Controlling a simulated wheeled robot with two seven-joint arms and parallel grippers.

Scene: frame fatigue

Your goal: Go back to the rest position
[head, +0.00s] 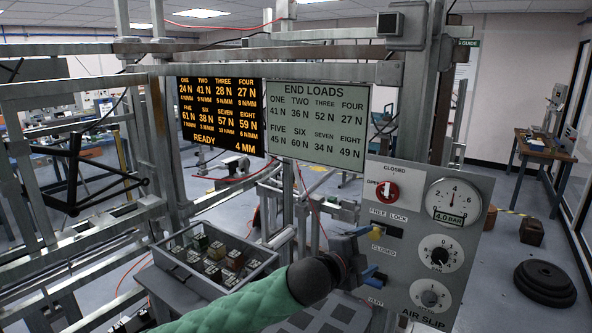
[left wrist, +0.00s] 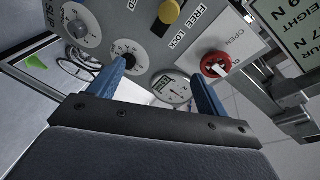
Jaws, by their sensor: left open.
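My left gripper (head: 366,254) is at the end of the green-sleeved arm, in front of the grey control panel (head: 470,200). Its two blue fingers are apart with nothing seen between them; they also show in the left wrist view (left wrist: 160,82). The panel has a red rotary knob (head: 387,191), which appears in the left wrist view (left wrist: 215,65) beyond one finger. A yellow knob (left wrist: 169,12) shows at the top of that view. In the head view, the gripper hides the panel's lower left part. I cannot tell whether the fingers touch the panel. My right gripper is not in view.
A grey tray (head: 158,255) with several small blocks stands left of my arm. Metal frame beams (head: 270,73) cross behind it, with two display boards (head: 318,120) hung there. Black weight discs (head: 545,284) lie on the floor at right, near a wooden table (head: 540,152).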

